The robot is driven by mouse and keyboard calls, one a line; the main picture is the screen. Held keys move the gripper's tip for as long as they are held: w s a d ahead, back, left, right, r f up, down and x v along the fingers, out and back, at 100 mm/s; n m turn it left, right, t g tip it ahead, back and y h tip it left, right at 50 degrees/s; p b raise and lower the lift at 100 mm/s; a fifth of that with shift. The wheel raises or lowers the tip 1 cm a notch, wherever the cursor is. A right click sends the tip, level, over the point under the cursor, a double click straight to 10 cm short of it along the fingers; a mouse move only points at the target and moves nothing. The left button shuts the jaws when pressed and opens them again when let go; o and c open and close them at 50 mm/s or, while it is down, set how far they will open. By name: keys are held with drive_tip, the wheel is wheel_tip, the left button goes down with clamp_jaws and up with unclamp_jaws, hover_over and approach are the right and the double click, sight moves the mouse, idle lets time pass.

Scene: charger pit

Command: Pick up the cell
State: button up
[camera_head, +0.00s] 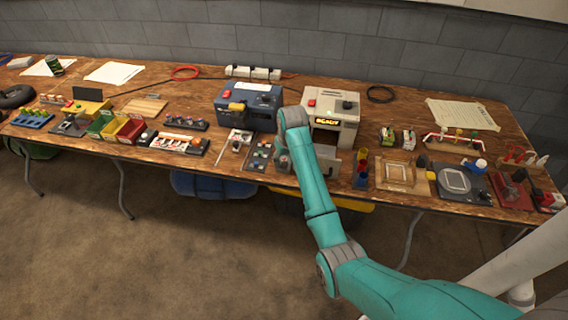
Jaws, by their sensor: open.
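My teal arm reaches over the front edge of the table to its middle, and my gripper (284,163) points down there, open. It hangs in front of the blue machine and the beige machine, above or beside a dark tray (259,157) with small coloured pieces. The fingertips are too small and partly hidden to make out. I cannot pick out the cell with certainty; it may be among the small pieces or behind my arm. The beige machine (331,113) has a lit sign, a red button and an open front bay, partly covered by my arm.
The blue machine (248,104) stands left of the beige one. The wooden table (150,85) is crowded along its front with bins, racks and fixtures. A white power strip (253,73) and a black cable coil (381,94) lie at the back. Bare wood shows toward the back.

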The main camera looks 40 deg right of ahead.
drive_tip(key=shift+w+f, duration=0.1)
drive_tip(key=shift+f, duration=0.4)
clamp_jaws()
drive_tip(key=shift+r, duration=0.1)
